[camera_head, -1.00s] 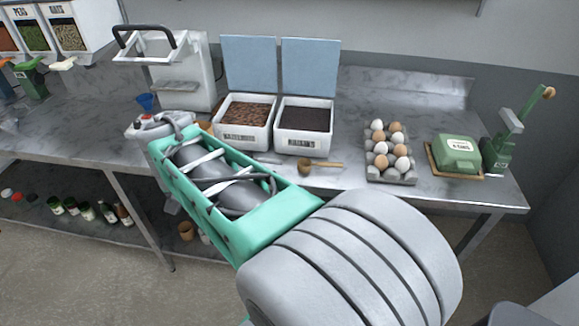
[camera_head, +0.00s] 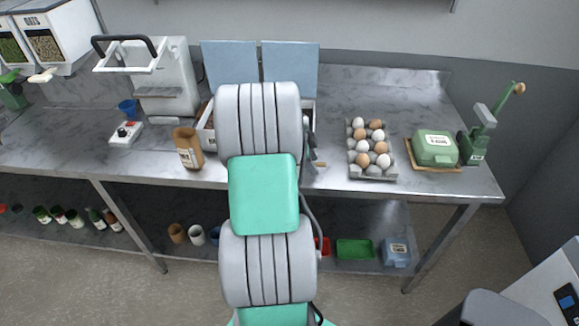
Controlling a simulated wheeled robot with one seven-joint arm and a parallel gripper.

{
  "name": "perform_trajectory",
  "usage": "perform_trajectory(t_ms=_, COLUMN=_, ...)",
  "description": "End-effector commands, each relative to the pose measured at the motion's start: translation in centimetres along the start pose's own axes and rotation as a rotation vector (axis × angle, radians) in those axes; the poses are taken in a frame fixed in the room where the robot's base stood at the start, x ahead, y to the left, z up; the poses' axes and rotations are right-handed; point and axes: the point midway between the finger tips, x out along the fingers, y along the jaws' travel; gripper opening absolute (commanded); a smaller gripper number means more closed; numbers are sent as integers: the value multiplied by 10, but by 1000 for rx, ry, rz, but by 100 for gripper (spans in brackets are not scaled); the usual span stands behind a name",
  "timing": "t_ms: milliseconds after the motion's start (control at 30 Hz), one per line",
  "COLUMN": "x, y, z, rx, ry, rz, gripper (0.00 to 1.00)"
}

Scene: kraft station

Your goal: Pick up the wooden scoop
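The wooden scoop is mostly hidden behind my arm in the head view. Only a short piece of its light brown handle (camera_head: 319,164) shows just right of the arm, near the front edge of the steel table (camera_head: 340,183). My arm stands in front of the middle of the table and covers the fingers of my gripper. A dark grey part beside the arm, close to the scoop handle, may belong to the gripper. Whether the fingers are open, or touch the scoop, cannot be seen.
An egg tray (camera_head: 372,172) stands right of the scoop, then a green box (camera_head: 435,148) on a board and a green press (camera_head: 480,135). White bins with raised blue lids (camera_head: 290,62) stand behind my arm. A brown container (camera_head: 188,148) stands to the left.

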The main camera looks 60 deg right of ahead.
Motion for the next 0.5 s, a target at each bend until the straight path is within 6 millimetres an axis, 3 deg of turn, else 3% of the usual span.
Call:
perform_trajectory(t_ms=133, x=0, y=0, z=0, rx=-1, ry=0, rz=-1, gripper=38)
perform_trajectory(t_ms=500, x=-1, y=0, z=1, rx=-2, ry=0, rz=-1, gripper=8)
